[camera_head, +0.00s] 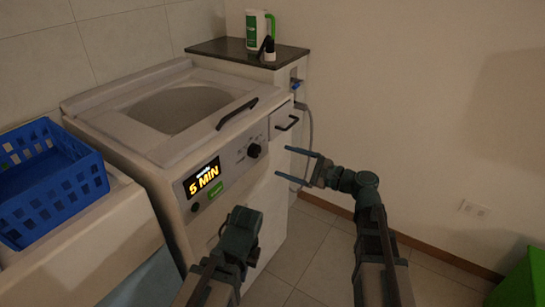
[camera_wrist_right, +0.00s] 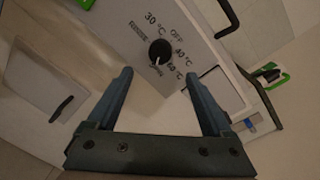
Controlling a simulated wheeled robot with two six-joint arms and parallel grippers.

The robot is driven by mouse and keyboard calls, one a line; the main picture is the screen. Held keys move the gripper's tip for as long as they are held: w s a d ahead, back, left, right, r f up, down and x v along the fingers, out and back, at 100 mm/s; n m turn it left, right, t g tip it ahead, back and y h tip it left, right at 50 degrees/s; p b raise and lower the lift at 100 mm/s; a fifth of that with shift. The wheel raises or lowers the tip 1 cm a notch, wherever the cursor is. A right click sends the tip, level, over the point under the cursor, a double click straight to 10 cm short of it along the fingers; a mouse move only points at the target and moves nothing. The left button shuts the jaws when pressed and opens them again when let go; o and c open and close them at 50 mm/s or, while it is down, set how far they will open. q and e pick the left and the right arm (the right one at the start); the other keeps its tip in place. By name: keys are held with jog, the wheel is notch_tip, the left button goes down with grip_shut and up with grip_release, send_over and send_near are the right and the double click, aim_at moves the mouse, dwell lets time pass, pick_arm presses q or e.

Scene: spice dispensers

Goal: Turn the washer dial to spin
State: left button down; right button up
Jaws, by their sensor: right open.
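The washer (camera_head: 160,130) has a small black round dial (camera_head: 254,150) on its front panel. In the right wrist view the dial (camera_wrist_right: 160,52) has a white mark toward its lower side, near a label too small to read for sure. Labels around it include 30 °C, OFF, 40 °C and 60 °C. My right gripper (camera_head: 283,162) is open and empty, to the right of the dial and apart from it. In the wrist view its fingers (camera_wrist_right: 159,75) point toward the panel, with the dial beyond the gap. My left gripper (camera_head: 240,230) is low before the washer; its fingers are hidden.
The washer display (camera_head: 203,179) reads 5 MIN. A black handle (camera_head: 237,113) and a drawer handle (camera_head: 287,123) stick out near the dial. A blue basket (camera_head: 50,185) is at left. A dark shelf (camera_head: 225,50) holds a bottle (camera_head: 258,30). A green bin (camera_head: 520,280) stands at right.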

jog(key=v, duration=0.5)
dwell(0.3)
jog(key=s+a+f+n+g+h, duration=0.35)
jog(key=s+a+f+n, duration=0.2)
jog(key=f, duration=0.25)
jog(key=s+a+f+n+g+h, duration=0.3)
jog(key=s+a+f+n+g, duration=0.2)
jog(key=a+f, duration=0.15)
jog(key=s+d+f+n+g+h, duration=0.2)
jog(key=s+d+f+n+h, duration=0.3)
jog(key=s+f+n+h, duration=0.3)
notch_tip(320, 180, up, 31)
jog(key=n+h+p, duration=0.1)
jog(key=p, duration=2.8)
jog(key=shift+s+d+t, duration=0.3)
jog(key=shift+s+t, duration=0.05)
jog(key=shift+s, duration=0.05)
